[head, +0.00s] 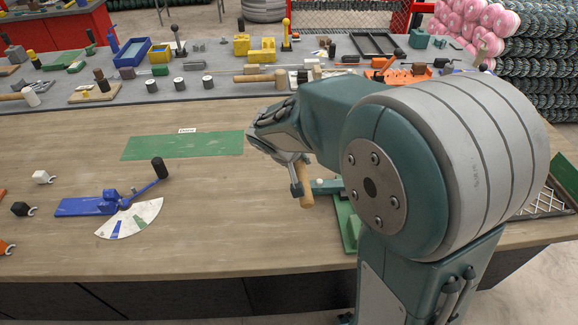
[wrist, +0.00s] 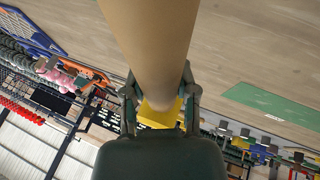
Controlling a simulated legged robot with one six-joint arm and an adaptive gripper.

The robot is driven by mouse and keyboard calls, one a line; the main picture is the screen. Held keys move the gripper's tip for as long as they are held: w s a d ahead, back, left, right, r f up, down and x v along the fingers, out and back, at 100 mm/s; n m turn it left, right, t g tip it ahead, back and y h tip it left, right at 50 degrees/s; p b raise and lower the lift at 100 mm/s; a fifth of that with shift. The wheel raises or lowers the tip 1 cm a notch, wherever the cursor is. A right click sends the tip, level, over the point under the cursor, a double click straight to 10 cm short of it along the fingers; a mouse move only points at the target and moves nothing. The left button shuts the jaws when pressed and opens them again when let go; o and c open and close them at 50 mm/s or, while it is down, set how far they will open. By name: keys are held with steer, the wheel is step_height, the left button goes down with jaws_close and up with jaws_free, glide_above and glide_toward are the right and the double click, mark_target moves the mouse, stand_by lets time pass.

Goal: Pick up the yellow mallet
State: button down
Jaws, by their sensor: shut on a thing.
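My gripper (head: 299,178) is in front of my arm, above the right part of the wooden table. It is shut on a pale wooden handle (head: 306,196), whose lower end shows below the fingers. In the wrist view the fingers (wrist: 160,82) close on both sides of the thick handle (wrist: 150,40). A yellow block, the mallet head (wrist: 160,117), shows beyond the handle's far end. In the head view the yellow head is not visible; my gripper and arm hide that area.
A green labelled rectangle (head: 185,146) lies flat on the wooden table (head: 240,220). A blue lever tool (head: 85,206) with a white dial stands left of centre. A green fixture (head: 346,222) is close below my gripper. The grey back bench (head: 220,92) is crowded with tools.

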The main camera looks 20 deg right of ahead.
steer(key=s+d+r, duration=0.3)
steer(key=s, duration=0.5)
steer(key=shift+r, duration=0.35)
